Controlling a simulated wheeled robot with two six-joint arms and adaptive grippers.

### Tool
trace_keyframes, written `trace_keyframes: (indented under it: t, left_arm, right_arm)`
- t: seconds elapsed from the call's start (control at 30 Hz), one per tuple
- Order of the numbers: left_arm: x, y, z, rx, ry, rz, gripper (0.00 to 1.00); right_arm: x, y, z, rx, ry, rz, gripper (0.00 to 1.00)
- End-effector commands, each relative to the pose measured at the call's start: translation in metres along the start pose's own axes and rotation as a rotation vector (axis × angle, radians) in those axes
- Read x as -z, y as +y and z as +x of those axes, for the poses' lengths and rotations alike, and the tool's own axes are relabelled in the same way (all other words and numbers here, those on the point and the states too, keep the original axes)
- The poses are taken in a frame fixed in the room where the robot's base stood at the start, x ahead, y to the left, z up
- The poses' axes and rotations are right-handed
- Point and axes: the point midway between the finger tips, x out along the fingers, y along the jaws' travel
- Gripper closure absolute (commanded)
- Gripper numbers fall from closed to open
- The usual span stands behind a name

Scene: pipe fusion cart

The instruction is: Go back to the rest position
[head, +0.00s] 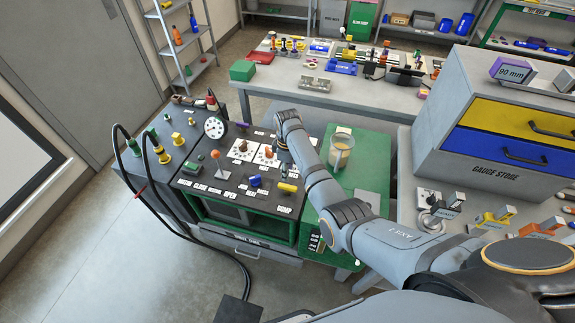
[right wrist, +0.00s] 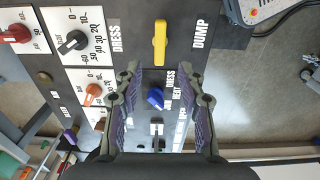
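My right arm reaches in from the right in the head view, over the black control panel (head: 225,188) of the cart. Its gripper (head: 283,153) is small and partly hidden there. In the right wrist view the right gripper (right wrist: 165,78) is open, with its two fingers apart and nothing held. A blue knob (right wrist: 155,98) shows between the fingers, on the panel beyond them; I cannot tell the gap. A yellow handle (right wrist: 160,42) lies past the fingertips, beside the DUMP label. My left gripper is not in view.
A clear cup (head: 341,152) stands on the green top beside my forearm. A gauge (head: 214,127) and black hoses rise at the panel's left. The grey gauge store (head: 497,172) stands at right. A cluttered bench (head: 310,97) is behind.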

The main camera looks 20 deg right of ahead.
Motion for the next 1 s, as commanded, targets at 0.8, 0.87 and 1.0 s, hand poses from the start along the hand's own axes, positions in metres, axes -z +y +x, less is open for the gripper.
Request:
trace_keyframes:
  t: [0.8, 0.87, 1.0]
  left_arm:
    - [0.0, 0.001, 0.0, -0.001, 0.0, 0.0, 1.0]
    - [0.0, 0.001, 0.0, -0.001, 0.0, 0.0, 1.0]
    - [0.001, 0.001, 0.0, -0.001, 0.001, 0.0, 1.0]
  right_arm:
    - [-0.005, -0.002, -0.024, -0.004, 0.001, 0.022, 0.6]
    - [-0.017, -0.008, -0.014, -0.015, 0.006, 0.072, 0.6]
    - [-0.071, -0.039, 0.013, -0.076, 0.034, 0.301, 0.6]
